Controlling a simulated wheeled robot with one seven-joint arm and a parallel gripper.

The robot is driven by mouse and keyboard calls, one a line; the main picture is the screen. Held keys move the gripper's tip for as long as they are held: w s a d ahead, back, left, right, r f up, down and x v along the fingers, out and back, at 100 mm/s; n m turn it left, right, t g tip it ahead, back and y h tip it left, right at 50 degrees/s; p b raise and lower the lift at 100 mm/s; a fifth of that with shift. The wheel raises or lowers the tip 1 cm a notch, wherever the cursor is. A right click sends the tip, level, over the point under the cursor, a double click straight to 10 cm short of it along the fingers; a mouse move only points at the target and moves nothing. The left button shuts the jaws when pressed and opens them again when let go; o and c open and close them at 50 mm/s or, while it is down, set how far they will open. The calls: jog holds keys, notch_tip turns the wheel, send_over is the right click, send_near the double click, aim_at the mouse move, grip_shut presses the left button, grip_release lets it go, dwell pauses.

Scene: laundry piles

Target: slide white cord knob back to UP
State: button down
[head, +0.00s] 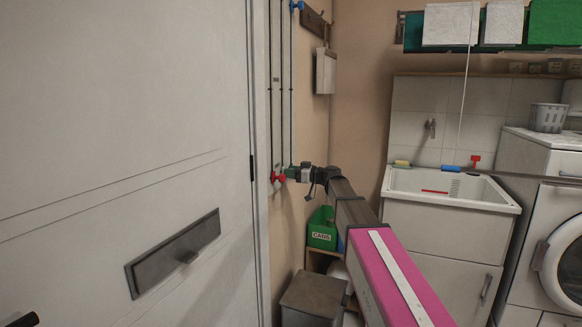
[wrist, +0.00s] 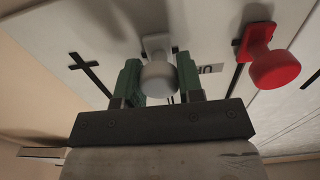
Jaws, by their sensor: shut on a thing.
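The white knob (wrist: 158,76) sits on a small pale mount in the wrist view, between the two green fingers of my gripper (wrist: 160,82). The gripper is shut on it. In the head view my gripper (head: 291,173) is at the lower end of the thin vertical cords (head: 291,90) on the wall strip beside the door, and the white knob is hidden there. A red knob (wrist: 275,69) is just right of the gripper in the wrist view. In the head view the red knob (head: 276,178) is just left of the gripper.
A blue knob (head: 297,5) is high on the cords. A wall box (head: 325,71) hangs right of them. The white door (head: 120,110) is close on the left. A green cans box (head: 322,230), a grey bin (head: 312,298) and the sink (head: 450,185) are to the right.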

jog(key=shift+s+f, duration=0.1)
jog(key=c, duration=0.8)
grip_release()
jog(key=shift+d, duration=0.1)
jog(key=v, duration=1)
jog(key=shift+s+d, duration=0.1)
jog(key=shift+d, duration=0.2)
